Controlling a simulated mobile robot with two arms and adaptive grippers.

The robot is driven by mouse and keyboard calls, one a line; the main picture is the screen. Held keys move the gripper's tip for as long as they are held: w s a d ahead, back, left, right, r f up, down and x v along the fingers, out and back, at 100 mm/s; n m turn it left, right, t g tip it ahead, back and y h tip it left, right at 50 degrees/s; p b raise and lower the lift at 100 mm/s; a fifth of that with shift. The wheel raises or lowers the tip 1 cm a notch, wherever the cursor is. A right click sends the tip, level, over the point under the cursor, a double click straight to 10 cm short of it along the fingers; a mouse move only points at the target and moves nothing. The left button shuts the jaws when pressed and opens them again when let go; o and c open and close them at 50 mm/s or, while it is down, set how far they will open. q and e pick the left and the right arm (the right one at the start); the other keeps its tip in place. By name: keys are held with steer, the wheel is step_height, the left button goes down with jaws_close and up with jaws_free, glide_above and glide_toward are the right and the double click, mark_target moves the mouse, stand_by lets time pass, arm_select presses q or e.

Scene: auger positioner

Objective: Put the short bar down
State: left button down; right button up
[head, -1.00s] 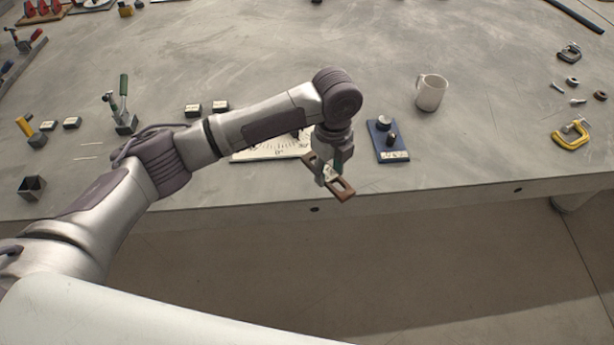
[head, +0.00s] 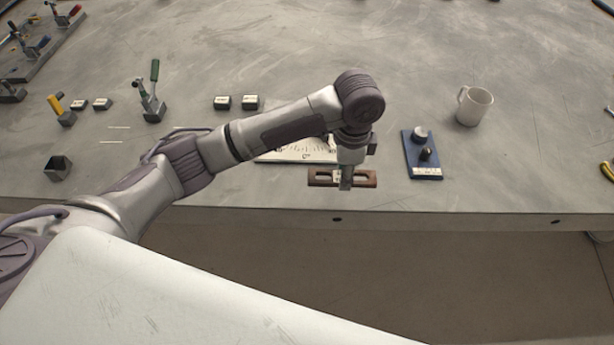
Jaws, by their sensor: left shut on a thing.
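The short bar (head: 318,178) is brown with a slot along it, and shows in the head view near the table's front edge. My left gripper (head: 345,180) points down and is shut on the bar's middle, covering part of it. The bar lies left to right, roughly parallel to the table edge. I cannot tell whether the bar touches the table top or hangs just above it. My right gripper is not in view.
A white dial plate (head: 285,157) lies behind the bar, partly hidden by my arm. A blue base (head: 421,157) with knobs stands to the right, with a white mug (head: 474,106) beyond. Toggle clamps (head: 150,100) and small blocks (head: 222,102) stand to the left.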

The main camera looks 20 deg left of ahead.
arm_select(q)
steer(key=a+f, duration=0.1)
steer(key=a, duration=0.2)
steer(key=w+a+f, duration=0.1)
steer(key=a+f, duration=0.1)
steer(key=a, duration=0.1)
steer(key=w+a+f+p, duration=0.1)
steer(key=a+f, duration=0.1)
steer(key=a, duration=0.1)
steer(key=shift+w+f, duration=0.2)
step_height(320, 180, down, 4)
steer(key=shift+a+r+p, duration=0.15)
steer(key=shift+r+p, duration=0.05)
steer(key=shift+p, duration=0.1)
steer(key=shift+f, duration=0.3)
steer(key=shift+f, duration=0.1)
steer(key=c, duration=0.7)
jaws_free()
steer(key=shift+o, duration=0.2)
step_height(320, 180, up, 12)
steer(key=b, duration=0.1)
